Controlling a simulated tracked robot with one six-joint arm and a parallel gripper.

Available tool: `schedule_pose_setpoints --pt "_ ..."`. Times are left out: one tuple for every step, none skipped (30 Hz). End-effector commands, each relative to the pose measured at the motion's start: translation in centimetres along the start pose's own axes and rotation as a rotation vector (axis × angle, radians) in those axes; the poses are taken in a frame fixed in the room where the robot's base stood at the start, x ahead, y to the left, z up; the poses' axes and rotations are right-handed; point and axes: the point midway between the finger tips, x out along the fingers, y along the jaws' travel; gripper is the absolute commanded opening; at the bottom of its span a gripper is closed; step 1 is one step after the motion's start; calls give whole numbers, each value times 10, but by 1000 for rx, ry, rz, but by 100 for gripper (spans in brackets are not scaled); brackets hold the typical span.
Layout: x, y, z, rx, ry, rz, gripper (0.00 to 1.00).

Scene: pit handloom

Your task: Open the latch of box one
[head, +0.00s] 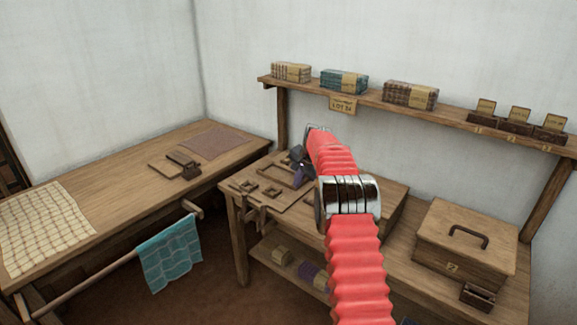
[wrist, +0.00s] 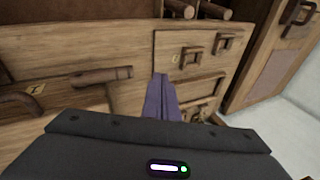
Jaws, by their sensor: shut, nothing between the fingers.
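My gripper (head: 299,165) hangs over a wooden board with square frames (head: 262,200), its purple fingers pressed together and empty; they also show in the wrist view (wrist: 160,98). A wooden box (wrist: 60,105) at the left of the wrist view bears a small yellow tag (wrist: 37,88) that looks like a 1, with a dark curved handle (wrist: 15,102) beside it. A round brown wooden bar (wrist: 101,76) lies to the right of the tag; I cannot tell whether it is the latch. In the head view my red arm hides much of the area behind it.
Another box with a handle, tagged 2 (head: 466,232), stands at the right with a small dark holder (head: 478,297) before it. A shelf (head: 450,111) with cloth bundles runs behind. A table (head: 120,195) with checked cloth (head: 42,228) is at the left; a teal cloth (head: 168,252) hangs in front.

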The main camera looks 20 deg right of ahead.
Motion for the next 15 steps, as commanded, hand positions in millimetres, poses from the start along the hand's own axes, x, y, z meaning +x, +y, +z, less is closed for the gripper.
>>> schedule_pose_setpoints --pt "-6 -8 1 -1 1 -2 0" --pt "-9 -11 2 -1 1 -2 0" --pt "-13 -16 2 -2 1 -2 0" --pt "-16 -20 3 -2 1 -1 0" --pt "-19 -23 4 -1 2 -1 0" --pt "-23 -28 4 -1 2 -1 0" --pt "-25 -30 5 -1 1 -1 0" --pt "-27 -34 5 -1 2 -2 0" --pt "-30 -37 6 -1 0 -1 0" --pt "-33 -41 8 -1 0 -1 0" --pt "-35 -44 8 -1 0 -1 0" --pt "-38 -48 10 -2 0 -1 0" --pt "-39 -49 10 -2 -1 -1 0" --pt "-41 -52 10 -2 0 -1 0" --pt "-43 -54 10 -2 0 0 0"
